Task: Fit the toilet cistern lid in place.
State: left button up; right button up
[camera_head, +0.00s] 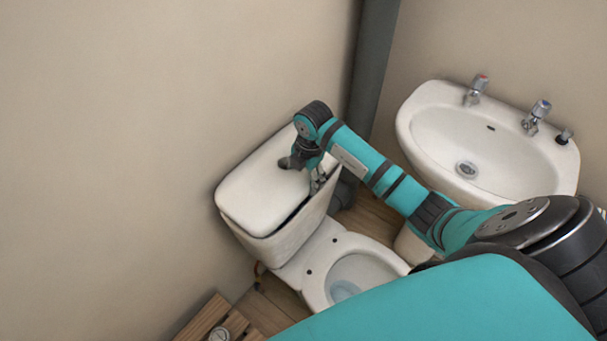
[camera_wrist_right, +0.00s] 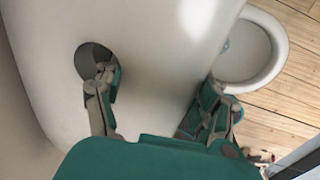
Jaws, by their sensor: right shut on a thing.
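The white cistern lid (camera_head: 255,192) lies over the top of the toilet cistern (camera_head: 290,240) against the wall. A dark line shows under the lid's front edge; I cannot tell whether it is fully seated. My right gripper (camera_head: 306,173) is at the lid's middle, shut on it. In the right wrist view, one finger of the gripper (camera_wrist_right: 158,88) goes into the round hole in the lid (camera_wrist_right: 150,40), and the other is at the lid's front edge. My left gripper is out of view.
The toilet bowl (camera_head: 340,280) is in front of the cistern. A white washbasin (camera_head: 430,160) with taps stands to the right. A grey pipe (camera_head: 374,65) runs up the corner. A slatted wooden piece (camera_head: 203,318) is at the bottom left. The wall is close behind the lid.

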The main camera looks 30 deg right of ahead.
jog(key=shift+w+f+b, duration=0.15)
jog(key=shift+f+b, duration=0.9)
jog(key=shift+f, duration=0.2)
notch_tip(320, 180, down, 2)
jog(key=shift+f+b, duration=0.1)
jog(key=shift+b, duration=0.45)
jog(key=shift+s+a+f, duration=0.15)
jog(key=shift+s+f, duration=0.05)
jog(key=shift+f, duration=0.05)
jog(key=o, duration=1.8)
jog(key=shift+f, duration=0.1)
jog(key=shift+c, duration=0.2)
jog(key=r, duration=0.4)
jog(key=s+r, duration=0.1)
jog(key=r, duration=0.7)
jog(key=shift+s+d, duration=0.2)
jog(key=shift+d, duration=0.1)
